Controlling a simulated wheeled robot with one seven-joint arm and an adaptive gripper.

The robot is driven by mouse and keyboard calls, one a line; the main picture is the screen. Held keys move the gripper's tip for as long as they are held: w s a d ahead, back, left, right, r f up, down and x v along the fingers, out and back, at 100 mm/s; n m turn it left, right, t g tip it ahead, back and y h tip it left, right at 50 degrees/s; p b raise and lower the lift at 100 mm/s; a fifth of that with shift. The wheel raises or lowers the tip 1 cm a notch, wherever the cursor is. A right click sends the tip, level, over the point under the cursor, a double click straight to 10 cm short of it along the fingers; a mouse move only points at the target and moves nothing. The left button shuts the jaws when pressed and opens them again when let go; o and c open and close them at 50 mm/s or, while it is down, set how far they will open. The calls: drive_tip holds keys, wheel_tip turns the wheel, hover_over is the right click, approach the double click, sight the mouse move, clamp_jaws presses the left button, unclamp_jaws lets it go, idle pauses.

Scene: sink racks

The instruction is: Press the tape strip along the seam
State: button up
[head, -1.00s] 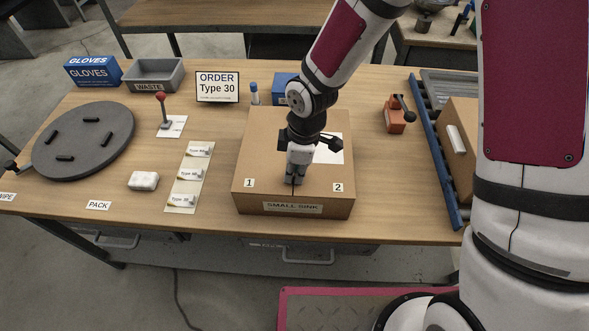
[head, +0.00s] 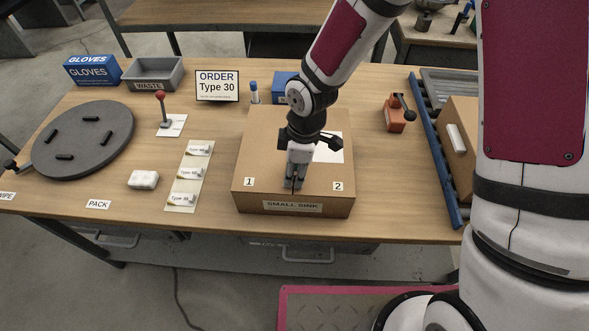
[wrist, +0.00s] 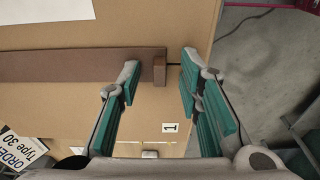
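The closed cardboard box (head: 255,150), labelled SMALL SINK, stands on the bench with marks 1 and 2 on its top. My gripper (head: 294,186) points down over its front part, between the marks. In the wrist view, a brown tape strip (wrist: 70,66) lies along the box top, with a raised block-like end (wrist: 160,70). A thin dark seam line shows just beyond that end. My gripper's teal-padded fingers (wrist: 160,78) are apart, one on each side of the tape end, with gaps visible. In the head view the gripper hides most of the tape.
An orange tape dispenser-like tool (head: 395,118) stands right of the box, near a blue-edged roller rack (head: 437,155). Left are label cards (head: 187,175), a white block (head: 143,180) and a grey turntable (head: 83,140). The order sign (head: 217,86) stands behind.

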wheel_tip(320, 180, up, 12)
drive_tip(key=d, duration=0.2)
drive_tip(key=s+d+r+m+t+h, duration=0.2)
drive_tip(key=s+d+r+m+t, duration=0.15)
drive_tip(key=d+r+m, duration=0.75)
drive_tip(key=s+d+r+m+t, duration=0.2)
drive_tip(key=s+d+r+m, duration=0.4)
drive_tip(key=s+r, duration=0.3)
drive_tip(key=shift+s+d+m+y, duration=0.3)
drive_tip(key=shift+s+d, duration=0.35)
drive_tip(key=shift+s, duration=0.4)
